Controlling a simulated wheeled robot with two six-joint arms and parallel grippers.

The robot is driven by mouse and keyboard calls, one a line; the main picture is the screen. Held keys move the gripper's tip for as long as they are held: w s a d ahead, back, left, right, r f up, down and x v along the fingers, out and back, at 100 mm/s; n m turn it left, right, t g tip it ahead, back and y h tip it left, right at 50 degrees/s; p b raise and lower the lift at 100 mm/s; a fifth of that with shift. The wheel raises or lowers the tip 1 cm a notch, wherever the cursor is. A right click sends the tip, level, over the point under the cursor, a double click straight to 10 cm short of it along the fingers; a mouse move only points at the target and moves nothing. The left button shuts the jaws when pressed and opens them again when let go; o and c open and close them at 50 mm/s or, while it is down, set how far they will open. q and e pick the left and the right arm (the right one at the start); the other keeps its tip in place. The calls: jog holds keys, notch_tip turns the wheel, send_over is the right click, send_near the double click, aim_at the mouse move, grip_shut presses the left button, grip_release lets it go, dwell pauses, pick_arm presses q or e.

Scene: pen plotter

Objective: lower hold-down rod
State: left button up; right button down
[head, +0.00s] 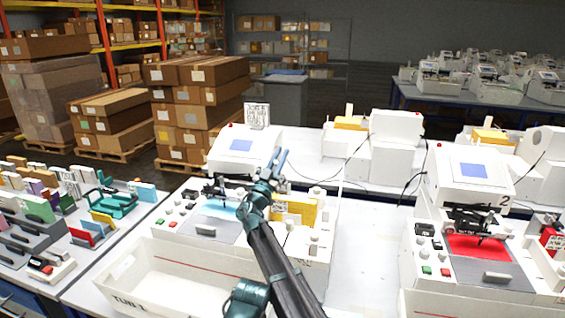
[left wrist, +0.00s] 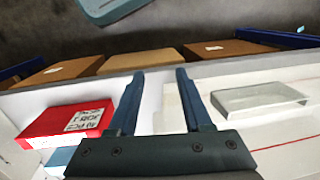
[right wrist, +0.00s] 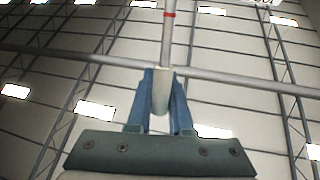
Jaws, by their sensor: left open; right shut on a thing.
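My right gripper (head: 278,160) is over the plotter (head: 243,146) with a blue screen at the middle of the head view. In the right wrist view, my right gripper (right wrist: 162,78) is shut on the pale, rounded end (right wrist: 161,95) of a thin upright rod (right wrist: 167,45) with a red band. I take this for the hold-down rod; I cannot make out its held end in the head view. Below the screen is a bright blue patch on a grey bed (head: 207,229).
A white tub (head: 160,285) stands in front of the plotter. A yellow block (head: 290,209) is beside my right arm. Another plotter (head: 470,168), marked 2, stands at right. A red box (left wrist: 62,122) and a pale tray (left wrist: 258,99) show in the left wrist view.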

jog(key=shift+s+a+f+h+b, duration=0.15)
jog(key=shift+s+f+h+b, duration=0.15)
jog(key=shift+s+h+b, duration=0.2)
